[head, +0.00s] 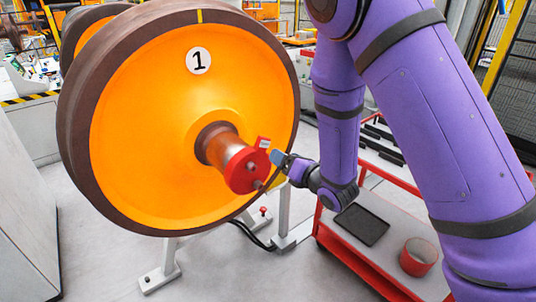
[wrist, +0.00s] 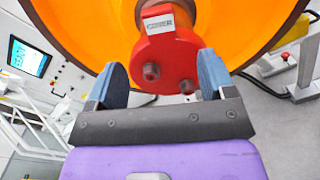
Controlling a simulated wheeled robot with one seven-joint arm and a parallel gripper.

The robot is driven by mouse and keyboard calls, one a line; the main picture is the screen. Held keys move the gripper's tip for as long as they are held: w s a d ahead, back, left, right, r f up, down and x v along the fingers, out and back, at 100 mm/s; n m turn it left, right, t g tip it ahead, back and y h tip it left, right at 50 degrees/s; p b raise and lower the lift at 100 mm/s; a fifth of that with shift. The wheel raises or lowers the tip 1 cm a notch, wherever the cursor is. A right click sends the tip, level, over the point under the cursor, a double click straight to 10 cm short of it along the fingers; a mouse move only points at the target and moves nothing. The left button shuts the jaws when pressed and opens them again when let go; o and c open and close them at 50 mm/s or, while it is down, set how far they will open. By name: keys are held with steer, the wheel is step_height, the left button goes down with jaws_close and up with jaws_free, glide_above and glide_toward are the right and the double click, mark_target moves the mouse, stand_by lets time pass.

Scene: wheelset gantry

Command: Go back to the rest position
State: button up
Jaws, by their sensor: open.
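My gripper (head: 277,157) is at the end of my purple arm, close to the red end cap (head: 246,170) on the axle of the orange wheel (head: 140,120) marked 1. In the wrist view my gripper (wrist: 165,85) is open, with its two blue fingers apart. The red cap (wrist: 168,58) shows beyond and between the fingers, with bolt heads on its face and a small labelled red block (wrist: 158,24) at its top. Nothing is held between the fingers. I cannot tell from these views whether a finger touches the cap.
A red cart (head: 375,270) stands at the lower right, with a dark tray (head: 361,225) and a red cup (head: 418,257) on it. Grey stand legs (head: 160,277) are under the wheel. A panel with a screen (wrist: 30,58) is at left in the wrist view.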

steer(key=s+d+r+m+g+h, duration=0.2)
steer(key=d+r+m+h, duration=0.2)
steer(key=d+r+m, duration=0.5)
steer(key=s+d+r+m+g+h, duration=0.1)
steer(key=s+d+r+m+h, duration=0.35)
steer(key=m, duration=0.65)
steer(key=s+d+r+m+g, duration=0.2)
steer(key=s+m, duration=0.3)
steer(key=s, duration=0.3)
steer(key=s+d+r+m+g+h, duration=0.1)
steer(key=s+d+r+m+g, duration=0.1)
steer(key=s+m, duration=0.4)
steer(key=s+d+r+m+g, duration=0.2)
steer(key=s+r+m, duration=0.3)
steer(key=s, duration=0.5)
steer(key=shift+s+d+r+m+g, duration=0.2)
steer(key=shift+s+d+m+g, duration=0.15)
steer(key=shift+d, duration=0.3)
